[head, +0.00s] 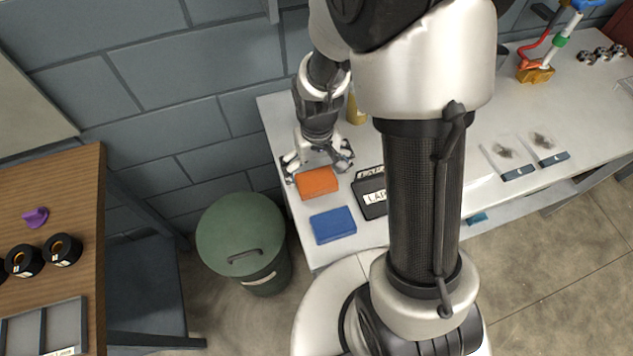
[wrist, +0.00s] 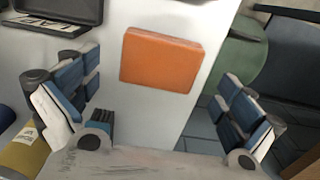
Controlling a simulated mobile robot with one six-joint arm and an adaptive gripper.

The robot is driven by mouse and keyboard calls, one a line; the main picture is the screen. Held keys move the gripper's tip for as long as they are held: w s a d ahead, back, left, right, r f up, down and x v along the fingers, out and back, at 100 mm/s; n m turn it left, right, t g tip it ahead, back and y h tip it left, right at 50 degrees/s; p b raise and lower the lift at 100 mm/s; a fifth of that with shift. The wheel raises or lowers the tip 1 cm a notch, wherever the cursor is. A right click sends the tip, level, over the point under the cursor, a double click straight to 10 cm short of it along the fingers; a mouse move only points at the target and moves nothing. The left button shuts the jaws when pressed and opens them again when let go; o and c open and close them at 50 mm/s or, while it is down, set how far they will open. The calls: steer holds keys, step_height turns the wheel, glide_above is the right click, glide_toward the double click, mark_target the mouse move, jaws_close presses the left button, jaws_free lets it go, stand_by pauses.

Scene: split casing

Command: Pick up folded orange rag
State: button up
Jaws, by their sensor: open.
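The folded orange rag (head: 317,183) lies flat on the white table near its left end. In the wrist view the rag (wrist: 160,60) shows whole, ahead of the fingers and between their lines. My gripper (head: 318,165) is open and empty, just behind the rag in the head view. In the wrist view its two fingers (wrist: 165,115) stand wide apart on either side, with the rag beyond them. I cannot tell how high the fingertips are above the table.
A folded blue rag (head: 333,225) lies in front of the orange one. A black labelled case (head: 372,197) lies to the right. A yellow container (head: 355,111) stands behind. A green lidded bin (head: 240,235) stands on the floor left of the table (head: 283,122).

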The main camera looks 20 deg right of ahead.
mark_target(316, 179)
step_height(316, 179, down, 4)
steer(key=shift+w+f+b, duration=0.15)
steer(key=shift+f+b, duration=0.1)
steer(key=shift+b, duration=0.55)
steer(key=shift+r, duration=0.1)
steer(key=c, duration=1)
steer(key=shift+r, duration=0.1)
step_height(316, 179, up, 20)
steer(key=p, duration=0.6)
steer(key=shift+p, duration=0.3)
